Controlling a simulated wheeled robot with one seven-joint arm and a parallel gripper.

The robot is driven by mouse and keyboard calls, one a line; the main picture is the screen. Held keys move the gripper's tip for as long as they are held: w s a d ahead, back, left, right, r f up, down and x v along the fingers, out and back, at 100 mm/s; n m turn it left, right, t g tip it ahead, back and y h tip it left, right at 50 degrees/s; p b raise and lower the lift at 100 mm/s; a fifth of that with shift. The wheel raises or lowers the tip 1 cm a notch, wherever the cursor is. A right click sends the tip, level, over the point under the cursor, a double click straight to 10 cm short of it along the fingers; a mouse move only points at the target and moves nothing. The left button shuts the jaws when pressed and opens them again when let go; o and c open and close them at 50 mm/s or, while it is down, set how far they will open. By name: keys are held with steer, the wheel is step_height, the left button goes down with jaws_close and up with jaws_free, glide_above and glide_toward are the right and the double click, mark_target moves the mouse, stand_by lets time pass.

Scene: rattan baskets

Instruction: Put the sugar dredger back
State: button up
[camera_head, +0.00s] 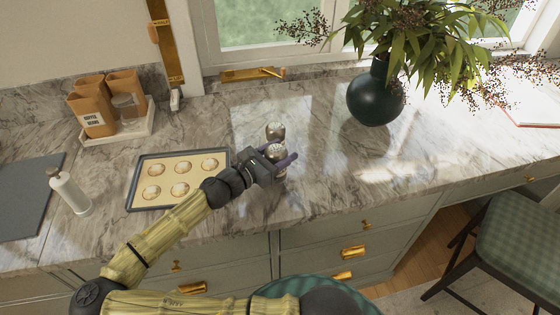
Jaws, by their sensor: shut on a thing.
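My gripper (285,162) is over the marble counter near its front edge, to the right of the baking tray. It is shut on a silver shaker with a pierced domed top, which I take to be the sugar dredger (276,152). The dredger looks upright. Its lower part is partly hidden by the fingers, and I cannot tell whether its base touches the counter. A second, similar silver shaker (274,130) stands just behind it; the two overlap in view, and I cannot tell whether they touch.
A dark baking tray (217,180) with several round pastries lies left of my gripper. A white bottle (70,192) stands further left. A dark green vase (375,95) stands back right. The counter between shakers and vase is clear.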

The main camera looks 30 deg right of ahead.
steer(key=shift+f, duration=1.7)
steer(key=o, duration=1)
steer(key=shift+f, duration=0.15)
steer(key=shift+o, duration=0.2)
steer(key=shift+a, duration=0.1)
steer(key=a, duration=0.4)
steer(key=s+a+b, duration=0.1)
steer(key=a, duration=0.2)
steer(key=s+a+b, duration=0.1)
steer(key=a, duration=0.3)
steer(key=shift+s+a, duration=0.15)
steer(key=shift+a, duration=0.15)
